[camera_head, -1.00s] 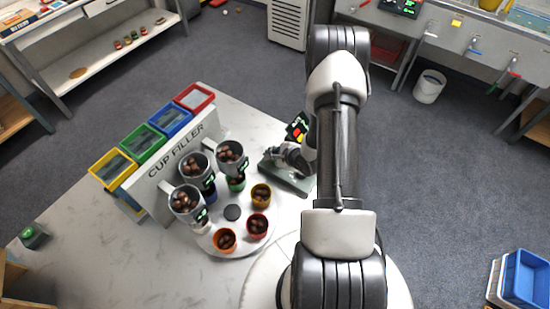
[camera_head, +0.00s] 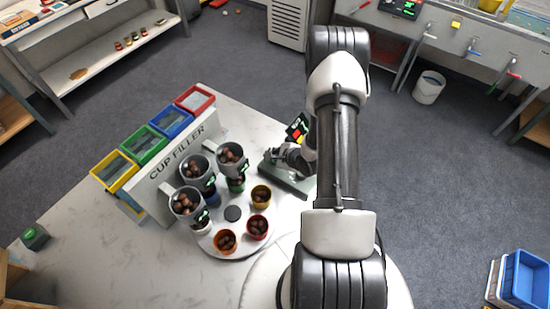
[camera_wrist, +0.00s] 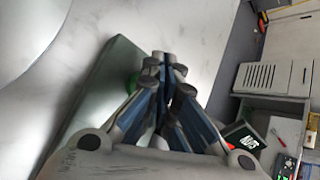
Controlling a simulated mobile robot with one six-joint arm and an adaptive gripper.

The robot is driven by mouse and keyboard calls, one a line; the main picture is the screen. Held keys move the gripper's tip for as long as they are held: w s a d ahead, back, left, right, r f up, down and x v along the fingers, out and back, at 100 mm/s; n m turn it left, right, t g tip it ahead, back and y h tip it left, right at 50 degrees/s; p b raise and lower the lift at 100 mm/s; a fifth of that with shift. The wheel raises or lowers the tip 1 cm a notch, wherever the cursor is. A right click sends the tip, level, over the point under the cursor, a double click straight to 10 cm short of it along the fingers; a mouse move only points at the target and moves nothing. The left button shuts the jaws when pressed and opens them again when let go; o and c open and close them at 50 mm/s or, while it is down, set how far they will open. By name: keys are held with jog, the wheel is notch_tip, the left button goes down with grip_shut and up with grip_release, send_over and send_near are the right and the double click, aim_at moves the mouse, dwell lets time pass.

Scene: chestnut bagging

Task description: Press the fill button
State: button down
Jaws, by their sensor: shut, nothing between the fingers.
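In the head view my gripper (camera_head: 281,156) is low over the grey-green control box (camera_head: 290,184) at the right of the cup filler (camera_head: 178,152). In the wrist view the gripper (camera_wrist: 163,58) is shut and empty, its fingertips together over the box (camera_wrist: 108,72). A green round part (camera_wrist: 133,82), which looks like the fill button, shows only in part beside the fingers; the rest is hidden behind them. I cannot tell whether the fingertips touch it. A small display (camera_head: 298,128) with coloured marks stands behind the gripper.
Three grey hoppers (camera_head: 186,203) of chestnuts stand over a white turntable (camera_head: 240,250). Coloured cups with chestnuts, among them an orange cup (camera_head: 225,241) and a red cup (camera_head: 257,226), stand on it. Coloured bins (camera_head: 115,170) line the filler's back.

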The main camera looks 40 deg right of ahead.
jog(key=shift+r, duration=0.25)
notch_tip(320, 180, up, 5)
jog(key=p, duration=0.4)
dwell(0.9)
